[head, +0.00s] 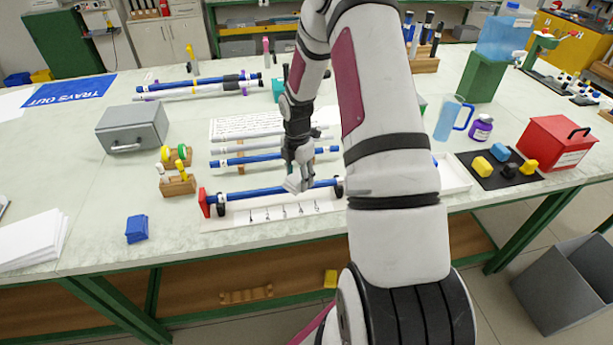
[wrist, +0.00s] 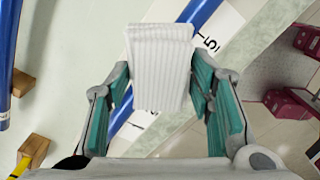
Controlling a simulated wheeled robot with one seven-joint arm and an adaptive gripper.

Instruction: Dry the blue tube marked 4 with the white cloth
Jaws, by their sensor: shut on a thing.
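My gripper (head: 298,178) is shut on a folded white cloth (wrist: 162,65), which hangs between its teal-padded fingers in the wrist view. In the head view the cloth (head: 293,185) is at a blue tube (head: 240,194) lying on dark supports along a white numbered board (head: 232,218). I cannot tell whether the cloth touches this tube. Another blue tube (head: 240,160) lies behind it, partly hidden by my gripper. More blue tubes (head: 180,85) lie further back. No mark 4 is readable on any tube.
A red end stop (head: 204,203) stands at the board's left end. A wooden holder (head: 178,185) and a folded blue cloth (head: 137,229) are to the left. A grey box (head: 132,128) stands behind them. A red box (head: 556,144) and a dark mat (head: 483,175) are at right.

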